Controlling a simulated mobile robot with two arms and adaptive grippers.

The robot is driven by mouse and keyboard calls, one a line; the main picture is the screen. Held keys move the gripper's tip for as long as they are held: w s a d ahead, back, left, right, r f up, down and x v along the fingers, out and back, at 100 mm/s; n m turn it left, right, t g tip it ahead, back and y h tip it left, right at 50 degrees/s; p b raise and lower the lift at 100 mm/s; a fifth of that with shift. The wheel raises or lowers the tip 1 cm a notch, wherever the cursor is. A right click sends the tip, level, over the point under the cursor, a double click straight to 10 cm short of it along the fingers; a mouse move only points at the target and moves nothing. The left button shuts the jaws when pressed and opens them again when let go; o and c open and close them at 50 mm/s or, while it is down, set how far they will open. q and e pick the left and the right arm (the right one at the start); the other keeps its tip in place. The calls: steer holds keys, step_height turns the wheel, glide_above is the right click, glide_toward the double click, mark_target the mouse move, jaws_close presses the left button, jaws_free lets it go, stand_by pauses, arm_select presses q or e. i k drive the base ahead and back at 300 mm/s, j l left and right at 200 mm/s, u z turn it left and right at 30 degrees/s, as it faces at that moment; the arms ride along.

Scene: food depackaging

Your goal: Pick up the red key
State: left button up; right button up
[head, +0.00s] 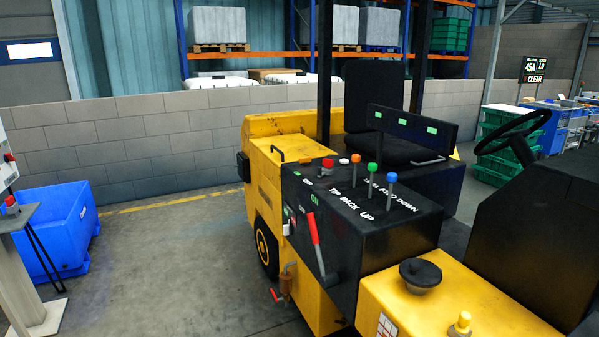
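I cannot make out a thing that is clearly the red key. A small red part (292,221) is on the dark side panel of the yellow forklift-like vehicle (265,185), and its shape is too small to tell. A small red handle (275,295) is on a brass-coloured valve (287,280) lower on the same side. A larger red lever (315,240) slants beside the panel. A red button (328,162) is on the black console top (350,200). Neither of my grippers is in view.
A black steering wheel (515,137) is at the right. A blue bin (55,235) stands at the left. Open floor (175,265) lies between bin and vehicle, before a block wall (140,145).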

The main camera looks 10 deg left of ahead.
mark_target(328, 163)
steer(key=i, duration=0.15)
steer(key=i+j+u, duration=0.1)
steer(key=i+j, duration=0.5)
steer(key=i, duration=0.25)
steer(key=i+j+u, duration=0.15)
steer(key=i+j, duration=0.2)
steer(key=i+l, duration=0.05)
steer(key=i, duration=0.05)
